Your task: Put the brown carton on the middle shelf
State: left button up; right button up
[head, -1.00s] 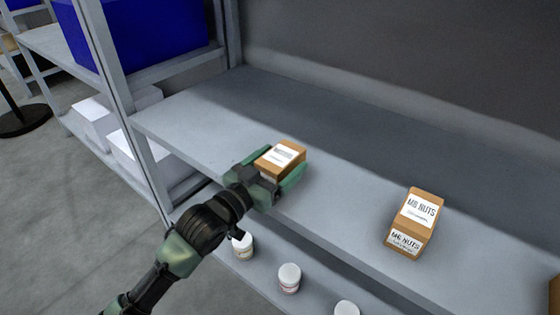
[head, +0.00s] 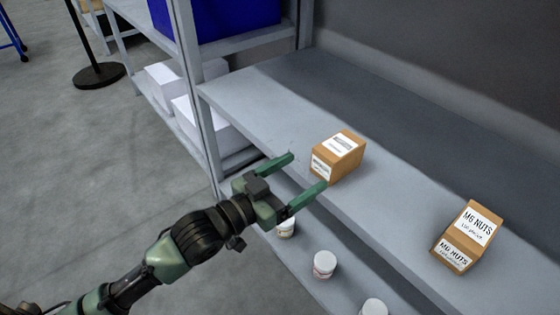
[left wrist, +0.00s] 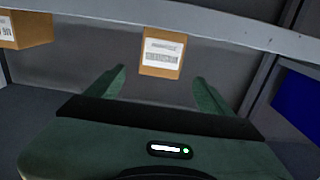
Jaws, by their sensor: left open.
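The brown carton (head: 337,156) with white labels stands on the grey shelf (head: 270,92), near its front edge. It also shows in the left wrist view (left wrist: 162,53), ahead of and between the fingers. My left gripper (head: 308,172) is open and empty. Its fingertips are just in front of the carton and apart from it. My right gripper is in neither view.
A second brown carton marked M6 NUTS (head: 469,237) stands further right on the same shelf. White-lidded jars (head: 324,264) stand on the level below. A blue bin (head: 225,15) and white boxes (head: 205,120) are on the rack at left. The shelf between the cartons is clear.

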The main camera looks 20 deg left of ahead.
pick_arm(q)
jog(key=s+a+f+n+g+y, duration=0.1)
jog(key=s+a+f+g+y, duration=0.15)
jog(key=f, duration=0.45)
jog(key=s+a+f+n+g+y, duration=0.1)
jog(key=s+a+f+n+y, duration=0.15)
jog(key=f, duration=0.45)
jog(key=s+a+f+g+y, duration=0.2)
jog(key=f+y, duration=0.1)
jog(key=f, duration=0.4)
jog(key=s+a+f+n+g+y, duration=0.1)
jog(key=s+a+f+g, duration=0.1)
jog(key=s+f, duration=0.3)
jog(key=s+a+f+g+y, duration=0.1)
jog(key=s+a+f+g, duration=0.2)
jog(key=s, duration=0.6)
notch_tip(320, 180, down, 2)
jog(key=shift+s+f+n+g, duration=0.25)
jog(key=shift+s+n+g, duration=0.15)
jog(key=shift+g, duration=0.15)
